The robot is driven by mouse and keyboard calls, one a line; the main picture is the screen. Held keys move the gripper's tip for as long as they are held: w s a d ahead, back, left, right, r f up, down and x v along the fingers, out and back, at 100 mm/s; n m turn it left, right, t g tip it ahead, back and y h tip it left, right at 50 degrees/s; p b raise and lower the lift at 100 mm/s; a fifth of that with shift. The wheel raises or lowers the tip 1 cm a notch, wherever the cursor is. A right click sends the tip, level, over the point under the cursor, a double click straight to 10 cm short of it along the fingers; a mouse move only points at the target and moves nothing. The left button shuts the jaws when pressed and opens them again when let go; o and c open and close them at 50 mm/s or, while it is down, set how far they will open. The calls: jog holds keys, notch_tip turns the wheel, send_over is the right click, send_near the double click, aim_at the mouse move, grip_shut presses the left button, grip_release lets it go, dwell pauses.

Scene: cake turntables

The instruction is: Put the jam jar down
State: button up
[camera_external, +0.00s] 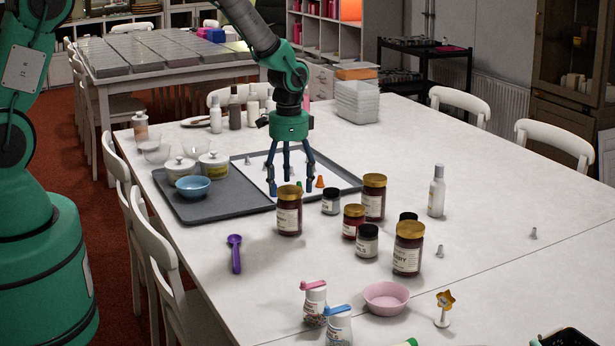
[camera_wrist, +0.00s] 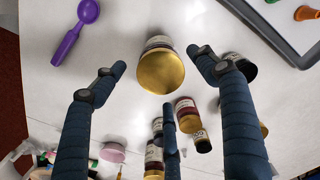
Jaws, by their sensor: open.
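A jam jar (camera_external: 289,212) with a gold lid, dark contents and a pale label stands upright on the white table, just off the front right corner of the grey tray. My gripper (camera_external: 288,180) is open above and just behind this jar in the external view, fingers pointing down. In the wrist view the jar's gold lid (camera_wrist: 160,72) shows between the two spread upper fingertips, with a third finger below it. The fingers appear apart from the jar. Two similar large gold-lidded jars (camera_external: 374,198) (camera_external: 408,250) stand to the right.
Smaller jars (camera_external: 353,221) (camera_external: 367,242) (camera_external: 331,202) stand close on the right. The grey tray (camera_external: 220,212) bears a blue bowl (camera_external: 193,187). A purple scoop (camera_external: 235,254) lies at left, a pink bowl (camera_external: 386,298) in front. The table's right side is mostly clear.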

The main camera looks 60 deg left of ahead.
jog(key=shift+r, duration=2.25)
jog(key=shift+r, duration=0.2)
jog(key=s+d+r+n+t, duration=0.1)
jog(key=s+d+r, duration=0.3)
jog(key=r, duration=0.6)
jog(key=s+d+r+t, duration=0.1)
jog(key=s+d+r, duration=0.2)
jog(key=s+r, duration=0.5)
jog(key=s+d+r+n+t, duration=0.1)
jog(key=s+d+r, duration=0.2)
jog(key=r, duration=0.8)
jog(key=s+d+r+t, duration=0.1)
jog(key=s+d+r, duration=0.1)
jog(key=s, duration=0.6)
jog(key=s+d+r+n, duration=0.1)
jog(key=s+r, duration=0.3)
jog(key=s, duration=0.4)
jog(key=s+d+r+t, duration=0.1)
jog(key=s+d, duration=0.3)
jog(key=s, duration=0.5)
jog(key=shift+r+n+t, duration=0.3)
jog(key=shift+r, duration=0.6)
jog(key=shift+s, duration=0.1)
